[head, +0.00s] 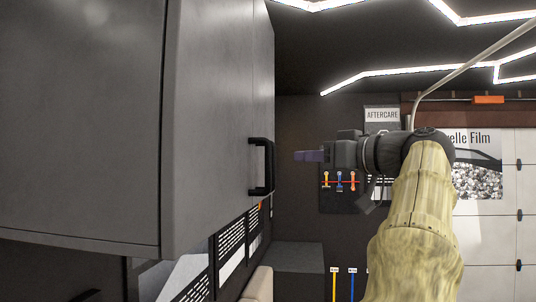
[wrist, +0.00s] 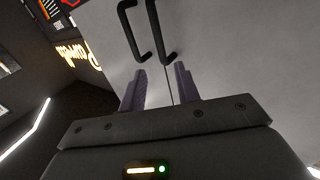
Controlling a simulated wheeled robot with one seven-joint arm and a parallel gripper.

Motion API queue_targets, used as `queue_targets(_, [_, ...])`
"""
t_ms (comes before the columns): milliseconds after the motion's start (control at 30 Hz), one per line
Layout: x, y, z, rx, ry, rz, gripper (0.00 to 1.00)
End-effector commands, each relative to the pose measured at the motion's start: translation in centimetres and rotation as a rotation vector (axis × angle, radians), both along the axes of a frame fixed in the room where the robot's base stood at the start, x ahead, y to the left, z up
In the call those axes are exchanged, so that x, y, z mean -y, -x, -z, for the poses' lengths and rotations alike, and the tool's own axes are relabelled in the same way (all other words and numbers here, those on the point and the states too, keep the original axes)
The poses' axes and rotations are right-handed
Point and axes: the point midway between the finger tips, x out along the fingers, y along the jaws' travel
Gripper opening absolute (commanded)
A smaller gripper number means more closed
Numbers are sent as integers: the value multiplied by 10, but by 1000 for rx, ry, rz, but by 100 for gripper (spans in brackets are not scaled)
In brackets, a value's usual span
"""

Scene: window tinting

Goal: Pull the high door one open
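The high cabinet (head: 90,110) is grey, hangs at the left in the head view, and its doors look shut. A black bar handle (head: 262,166) stands out from its front. In the wrist view two black handles sit side by side near the door seam, a left handle (wrist: 131,32) and a right handle (wrist: 158,35). I cannot tell which belongs to high door one. My gripper (head: 295,156) points left at the handle with a small gap. Its purple fingers (wrist: 160,70) are apart and empty, with the right handle's lower end appearing ahead between the tips.
Below the cabinet are wall panels and a dark box-like unit (head: 298,257). On the back wall are a tool board (head: 340,200), an "AFTERCARE" sign (head: 382,115) and a film poster (head: 480,170). The space in front of the doors looks clear apart from my arm.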

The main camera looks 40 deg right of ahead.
Motion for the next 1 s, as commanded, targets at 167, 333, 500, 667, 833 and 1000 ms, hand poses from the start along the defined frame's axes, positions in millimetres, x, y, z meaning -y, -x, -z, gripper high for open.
queue_targets(167, [-5, -32, -4, -1, -1, -4, 32])
queue_targets(333, [-9, -62, -4, -1, 0, -4, 32])
queue_targets(500, [-12, -92, -4, -3, -2, -4, 32])
queue_targets(667, [-14, -114, -3, -1, -1, -2, 32])
queue_targets(833, [-15, -124, -1, -1, 1, 0, 32])
queue_targets(1000, [-15, -124, 0, -1, 2, 1, 32])
